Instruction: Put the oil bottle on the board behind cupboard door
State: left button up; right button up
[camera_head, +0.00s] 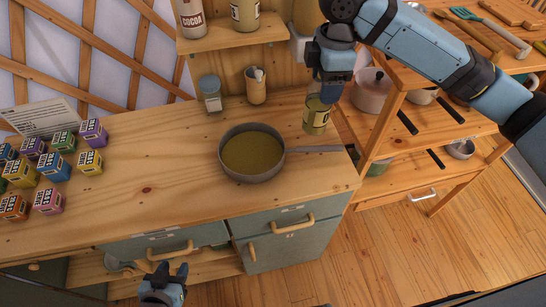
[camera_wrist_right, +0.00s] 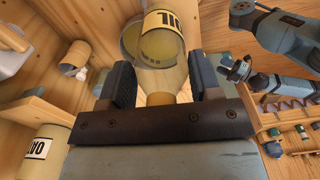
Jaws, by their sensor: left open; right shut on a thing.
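The oil bottle (camera_head: 316,117), with a yellow body and a pale label, is upright at the back right corner of the counter. My right gripper (camera_head: 328,90) is shut on its neck from above; the fingers also show on both sides of the neck in the right wrist view (camera_wrist_right: 162,85). Whether the bottle touches the counter I cannot tell. My left gripper (camera_head: 165,272) is open and empty, low in front of the cabinet. A green cupboard door (camera_head: 285,250) with a wooden handle is shut at the right. Left of it, a wooden board (camera_head: 190,268) shows in an open compartment.
A pan (camera_head: 252,152) stands on the counter (camera_head: 150,160), its handle pointing towards the bottle. Several small boxes (camera_head: 55,168) stand at the left. A shelf rack (camera_head: 425,125) is at the right.

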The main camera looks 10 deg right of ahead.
aim_at(311, 129)
jog(key=f+n+b, duration=0.1)
jog(key=f+n, duration=0.2)
jog(key=f, duration=0.1)
jog(key=a+f+n+b, duration=0.1)
jog(key=f+n, duration=0.2)
jog(key=f, duration=0.2)
jog(key=f+n+b, duration=0.1)
jog(key=f+n, duration=0.2)
jog(key=f, duration=0.1)
jog(key=shift+w+a+f, duration=0.15)
jog(key=shift+a+f, duration=0.05)
jog(key=shift+f, duration=0.15)
notch_tip(311, 129, down, 4)
jog(key=shift+r, duration=0.2)
jog(key=o, duration=1)
jog(key=shift+f, duration=0.15)
